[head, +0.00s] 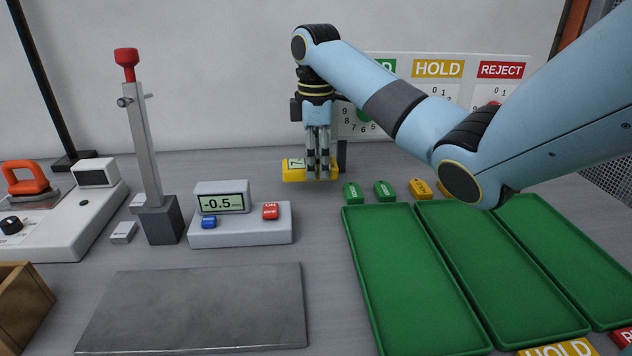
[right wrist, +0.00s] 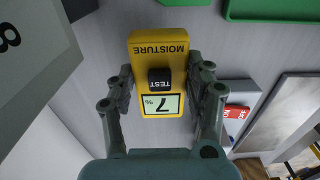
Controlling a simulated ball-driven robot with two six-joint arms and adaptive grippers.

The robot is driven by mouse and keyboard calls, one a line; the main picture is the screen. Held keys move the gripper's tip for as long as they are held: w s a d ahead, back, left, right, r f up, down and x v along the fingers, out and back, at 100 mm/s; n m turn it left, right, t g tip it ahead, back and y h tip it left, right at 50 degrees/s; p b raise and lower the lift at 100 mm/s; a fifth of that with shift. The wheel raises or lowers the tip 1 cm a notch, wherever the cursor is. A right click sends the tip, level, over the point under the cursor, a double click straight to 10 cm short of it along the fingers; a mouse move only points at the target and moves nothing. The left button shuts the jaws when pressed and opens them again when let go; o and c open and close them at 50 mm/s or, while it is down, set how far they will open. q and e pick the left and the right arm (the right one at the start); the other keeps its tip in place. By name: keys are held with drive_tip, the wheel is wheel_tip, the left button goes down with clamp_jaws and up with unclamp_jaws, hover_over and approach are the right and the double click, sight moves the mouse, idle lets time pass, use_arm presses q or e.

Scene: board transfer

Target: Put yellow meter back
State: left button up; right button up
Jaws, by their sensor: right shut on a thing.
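The yellow moisture meter (head: 294,170) is at the back middle of the table in the head view, with its small display turned toward the camera. My right gripper (head: 318,172) points straight down and is shut on the meter. In the right wrist view the meter (right wrist: 158,55) lies between the two fingers of the gripper (right wrist: 160,95), with its black TEST button and a display reading 7 % visible. I cannot tell whether the meter touches the table. My left gripper is not in view.
A scale reading -0.5 (head: 240,235) stands left of three green trays (head: 410,290). Behind the gripper is a board with HOLD and REJECT signs (head: 470,75). Green and yellow blocks (head: 384,190) sit behind the trays. A grey plate (head: 195,305) lies in front.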

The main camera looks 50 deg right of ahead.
drive_tip(key=shift+f, duration=1.9)
drive_tip(key=shift+f, duration=0.1)
drive_tip(key=o, duration=1.4)
wheel_tip(320, 180, up, 8)
drive_tip(key=shift+f, duration=0.1)
wheel_tip(320, 180, up, 3)
drive_tip(key=p, duration=0.3)
drive_tip(key=shift+r, duration=0.2)
drive_tip(key=shift+r+p, duration=0.55)
drive_tip(key=shift+p, duration=0.2)
